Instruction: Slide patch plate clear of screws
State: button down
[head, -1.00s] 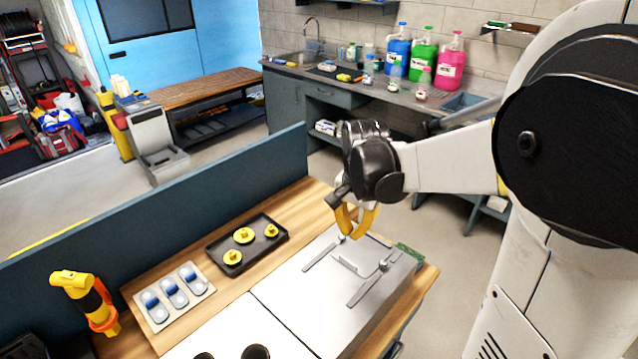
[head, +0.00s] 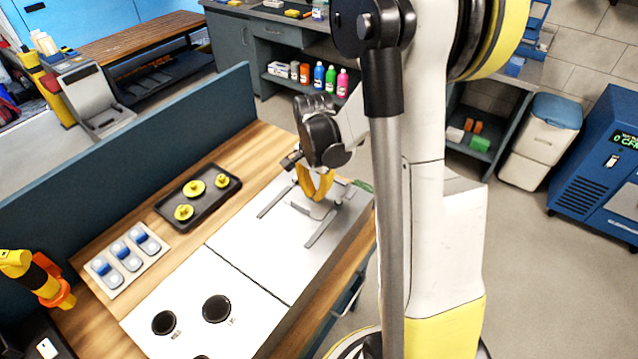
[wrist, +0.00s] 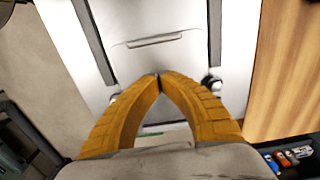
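The patch plate (wrist: 150,65) is a pale metal sheet with a thin raised lip, lying between two dark rails in the wrist view. In the head view the rails (head: 322,228) stand on the white panel at the right of the bench. A small screw-like knob (wrist: 212,84) shows beside the right finger in the wrist view. Another pale knob is partly hidden by the left finger. My gripper (wrist: 158,77) has its yellow fingertips together, with nothing visible between them. In the head view my gripper (head: 317,198) is over the plate area; contact cannot be told.
A black tray (head: 222,204) with yellow round pieces and a pale holder (head: 94,268) with blue-topped items lie on the bench. A white panel (head: 190,325) with dark round openings is in front. A blue partition (head: 120,155) runs along the bench's far side.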

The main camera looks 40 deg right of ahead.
aim_at(265, 252)
jog(key=shift+s+a, duration=0.35)
jog(key=shift+a, duration=0.55)
jog(key=shift+r, duration=0.1)
jog(key=s+a, duration=0.2)
jog(key=a, duration=0.3)
jog(key=s+a+b, duration=0.1)
jog(key=s+a, duration=0.1)
jog(key=a, duration=0.4)
jog(key=s+a, duration=0.2)
jog(key=a, duration=0.4)
jog(key=shift+s, duration=0.1)
jog(key=shift+d, duration=0.1)
